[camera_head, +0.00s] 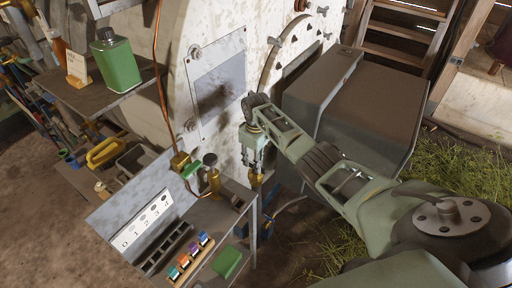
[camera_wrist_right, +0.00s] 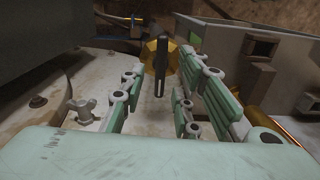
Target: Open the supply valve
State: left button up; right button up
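A brass valve-like fitting with a dark upright lever (camera_wrist_right: 160,68) shows in the right wrist view, beyond and between the fingers of my right gripper (camera_wrist_right: 160,100). In the head view, my right gripper (camera_head: 253,162) points down beside the pale still wall. A small brass part (camera_head: 256,181) shows just below its fingertips. The fingers are spread apart, with nothing seen clamped between them. A brass valve with a green handle (camera_head: 191,169) is on the copper pipe to the left. No label shows which one is the supply valve. My left gripper is not in view.
A metal bench with a sloped panel numbered 0 to 4 (camera_head: 147,218) and coloured cylinders (camera_head: 190,257) stands front left of the gripper. A green can (camera_head: 117,62) stands on a shelf. A large grey box (camera_head: 360,105) is close behind my right arm.

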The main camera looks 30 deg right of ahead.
notch_tip(320, 180, up, 10)
dwell(0.3)
dwell(0.4)
